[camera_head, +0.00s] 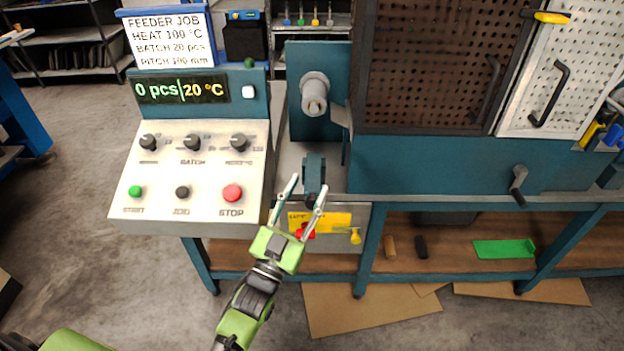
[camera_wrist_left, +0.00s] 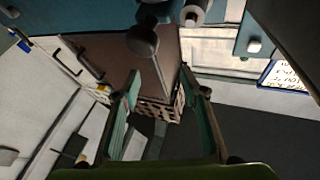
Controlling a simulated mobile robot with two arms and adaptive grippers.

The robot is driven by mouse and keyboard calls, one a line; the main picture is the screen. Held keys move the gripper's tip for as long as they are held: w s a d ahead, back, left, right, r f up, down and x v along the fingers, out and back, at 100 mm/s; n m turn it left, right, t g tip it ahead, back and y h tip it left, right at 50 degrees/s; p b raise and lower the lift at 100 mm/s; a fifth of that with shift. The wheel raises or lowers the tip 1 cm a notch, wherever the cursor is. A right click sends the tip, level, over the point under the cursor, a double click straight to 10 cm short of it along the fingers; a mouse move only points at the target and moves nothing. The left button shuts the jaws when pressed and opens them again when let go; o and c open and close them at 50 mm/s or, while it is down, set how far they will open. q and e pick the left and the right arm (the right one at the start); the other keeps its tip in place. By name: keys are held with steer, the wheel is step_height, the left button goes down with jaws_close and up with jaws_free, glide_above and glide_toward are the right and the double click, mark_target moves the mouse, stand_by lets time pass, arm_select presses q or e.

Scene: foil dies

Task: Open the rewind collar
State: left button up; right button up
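A grey cylindrical spindle end (camera_head: 314,95) sticks out of the teal machine's left panel; it also shows at the top of the left wrist view (camera_wrist_left: 190,12). Below it is a dark lever with a rounded end (camera_head: 314,172), which appears in the left wrist view (camera_wrist_left: 143,40) just beyond the fingertips. I cannot tell which of these parts is the rewind collar. My left gripper (camera_head: 308,184) is open, fingers spread, with the lever's lower end showing between them in the head view. In the left wrist view the space between its fingers (camera_wrist_left: 158,72) looks empty. My right gripper is not in view.
A control panel (camera_head: 190,172) with knobs and buttons stands left of the gripper; its display (camera_head: 180,90) reads 0 pcs and 20 °C. A yellow label plate (camera_head: 335,222) sits behind the fingers. A perforated guard (camera_head: 430,65) and a crank (camera_head: 518,185) are to the right.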

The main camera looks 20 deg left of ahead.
arm_select(q)
steer(key=v, duration=0.8)
steer(key=shift+s, duration=0.2)
